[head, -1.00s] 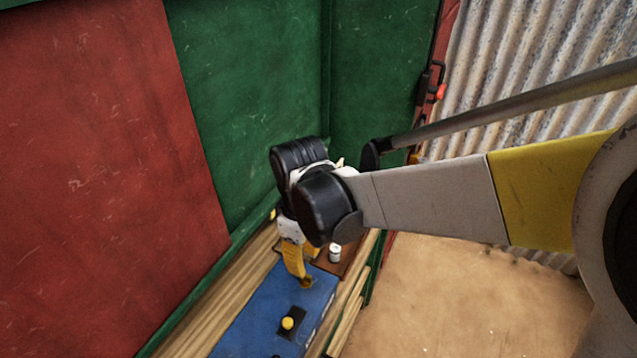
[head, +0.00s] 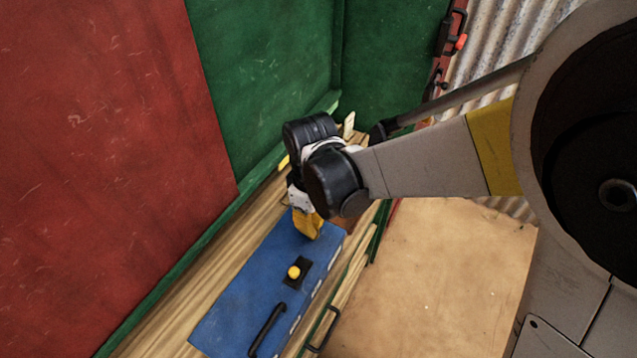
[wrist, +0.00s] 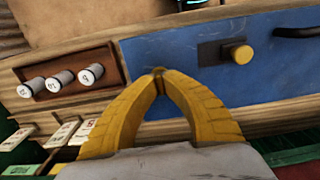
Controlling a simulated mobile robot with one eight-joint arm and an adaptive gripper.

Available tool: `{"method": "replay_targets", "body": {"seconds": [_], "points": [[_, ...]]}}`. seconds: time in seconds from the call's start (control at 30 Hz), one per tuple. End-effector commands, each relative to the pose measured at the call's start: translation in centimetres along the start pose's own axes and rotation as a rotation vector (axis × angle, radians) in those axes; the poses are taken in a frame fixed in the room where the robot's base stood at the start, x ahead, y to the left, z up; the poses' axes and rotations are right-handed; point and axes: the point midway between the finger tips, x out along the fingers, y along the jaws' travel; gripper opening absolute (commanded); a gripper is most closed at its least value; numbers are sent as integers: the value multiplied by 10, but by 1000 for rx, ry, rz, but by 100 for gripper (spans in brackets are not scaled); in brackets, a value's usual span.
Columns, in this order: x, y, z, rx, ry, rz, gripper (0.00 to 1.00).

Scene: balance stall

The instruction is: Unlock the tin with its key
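My gripper (head: 307,234) points down over the far end of a blue panel (head: 238,308), and its tips look close to the surface. In the wrist view my gripper's yellow fingers (wrist: 158,74) meet at their tips, with no clear object between them. The blue panel also shows in the wrist view (wrist: 165,48). It carries a yellow knob (head: 294,272) on a dark plate, seen to the right of the fingertips in the wrist view (wrist: 241,53). I cannot make out a tin or a key for certain in either view.
A black handle (head: 268,328) is on the blue panel. Several white marked cylinders (wrist: 62,79) sit in a brown tray at left in the wrist view, with pale numbered tags (wrist: 84,131) below. Green wall (head: 262,80) and red panel (head: 100,150) stand beside the wooden counter.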

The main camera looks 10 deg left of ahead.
Motion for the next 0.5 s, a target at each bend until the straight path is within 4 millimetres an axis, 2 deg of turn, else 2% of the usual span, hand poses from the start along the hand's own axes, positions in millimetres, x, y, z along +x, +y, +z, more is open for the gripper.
{"method": "replay_targets", "body": {"seconds": [0.27,0.5], "points": [[0,0,0,42,0,0,0],[1,0,0,183,0,0,0]]}}
